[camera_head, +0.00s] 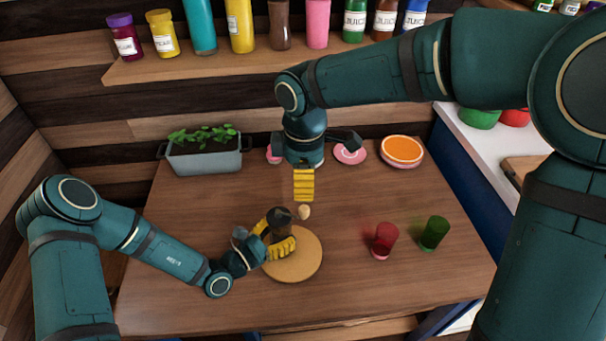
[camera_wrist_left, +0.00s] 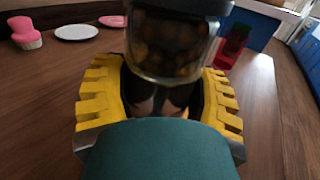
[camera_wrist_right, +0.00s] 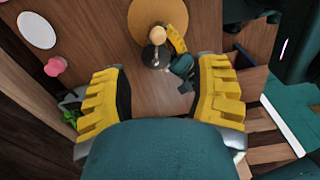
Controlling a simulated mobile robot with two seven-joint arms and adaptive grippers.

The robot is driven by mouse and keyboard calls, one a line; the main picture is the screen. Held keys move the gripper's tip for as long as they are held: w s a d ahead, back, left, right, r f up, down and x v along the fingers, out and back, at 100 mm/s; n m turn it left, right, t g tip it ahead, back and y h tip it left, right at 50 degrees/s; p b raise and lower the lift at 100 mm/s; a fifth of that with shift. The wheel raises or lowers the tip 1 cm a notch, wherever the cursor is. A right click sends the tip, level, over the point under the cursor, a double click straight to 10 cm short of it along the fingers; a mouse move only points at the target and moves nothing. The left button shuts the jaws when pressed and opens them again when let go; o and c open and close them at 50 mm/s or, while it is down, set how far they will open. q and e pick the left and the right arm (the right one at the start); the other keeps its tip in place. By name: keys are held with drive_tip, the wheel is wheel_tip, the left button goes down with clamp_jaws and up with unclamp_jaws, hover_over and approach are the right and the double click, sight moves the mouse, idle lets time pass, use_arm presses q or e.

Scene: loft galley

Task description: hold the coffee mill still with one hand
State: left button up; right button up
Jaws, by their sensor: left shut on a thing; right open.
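The coffee mill (camera_head: 279,214) is dark and stands on a round wooden board (camera_head: 305,265). A pale wooden knob (camera_head: 304,212) shows beside its top. My left gripper (camera_head: 276,238) is shut around the mill's body from the left. In the left wrist view the mill's clear hopper (camera_wrist_left: 168,50) with brown beans inside rises between the yellow fingers (camera_wrist_left: 158,95). My right gripper (camera_head: 304,185) is open and empty, pointing down behind and above the mill. In the right wrist view the mill (camera_wrist_right: 152,57) lies beyond the open fingers (camera_wrist_right: 163,95), clear of them.
A red glass (camera_head: 384,240) and a green glass (camera_head: 434,233) stand right of the board. A grey planter (camera_head: 205,158), a pink plate (camera_head: 350,153) and an orange-topped plate (camera_head: 402,150) sit at the back. A shelf (camera_head: 180,68) of jars and bottles is above. The table's right front is clear.

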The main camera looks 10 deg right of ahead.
sight(304, 209)
wheel_tip(304, 209, down, 11)
drive_tip(key=shift+f, duration=0.1)
idle(0.3)
clamp_jaws()
